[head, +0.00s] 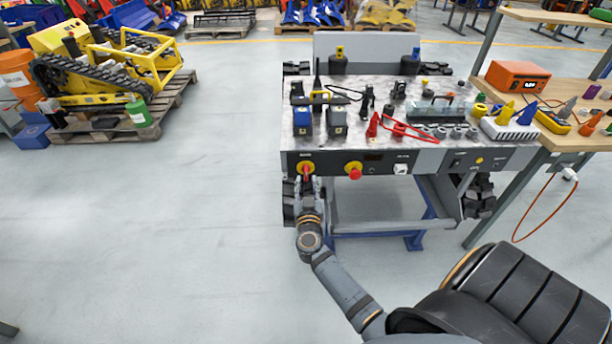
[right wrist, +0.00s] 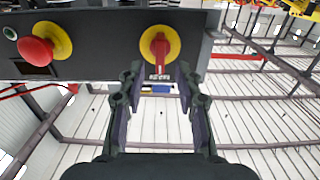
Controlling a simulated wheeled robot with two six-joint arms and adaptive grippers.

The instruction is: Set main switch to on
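The main switch (head: 306,168) is a red handle on a round yellow plate at the left end of the workbench's front panel. In the right wrist view the main switch (right wrist: 160,46) shows its handle standing upright, in line with the fingers. My right gripper (head: 308,184) is just in front of and below it in the head view. In the right wrist view my right gripper (right wrist: 160,82) is open, its fingers apart with the handle centred between them and nothing held. I cannot tell whether a finger touches the switch. My left gripper is not in view.
A red emergency stop button (head: 354,173) on yellow sits right of the switch on the same panel (head: 325,162). The workbench top (head: 395,88) carries tools and red cables. A yellow tracked carrier (head: 110,60) stands on a pallet at left. Floor left of the bench is clear.

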